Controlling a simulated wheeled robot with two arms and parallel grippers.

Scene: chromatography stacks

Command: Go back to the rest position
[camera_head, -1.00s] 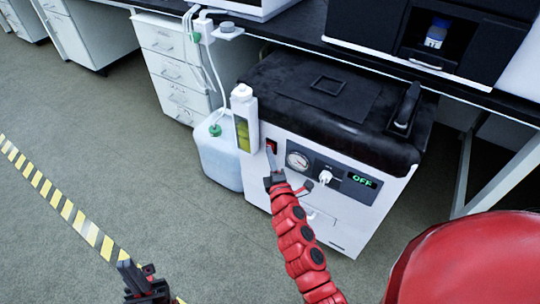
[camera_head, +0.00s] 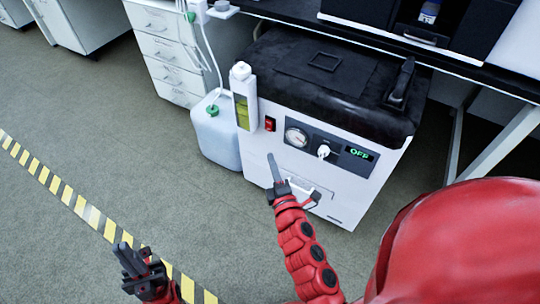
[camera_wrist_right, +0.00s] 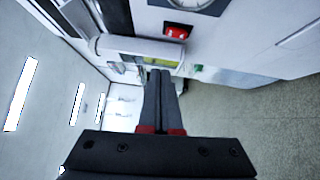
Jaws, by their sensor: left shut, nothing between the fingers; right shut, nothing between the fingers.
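My right gripper (camera_head: 272,160) is shut and empty in the head view, in front of the lower front of the white machine (camera_head: 326,198). It also shows in the right wrist view (camera_wrist_right: 160,73), its two dark fingers together. The machine's red switch (camera_head: 269,124) is above the fingertips in the head view and shows in the right wrist view too (camera_wrist_right: 176,32). The display (camera_head: 359,153) reads OFF. My left gripper (camera_head: 124,248) is shut and empty at the lower left, above the floor and near the striped tape.
Drawers (camera_head: 163,50) and a dark bench (camera_head: 300,18) are behind.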

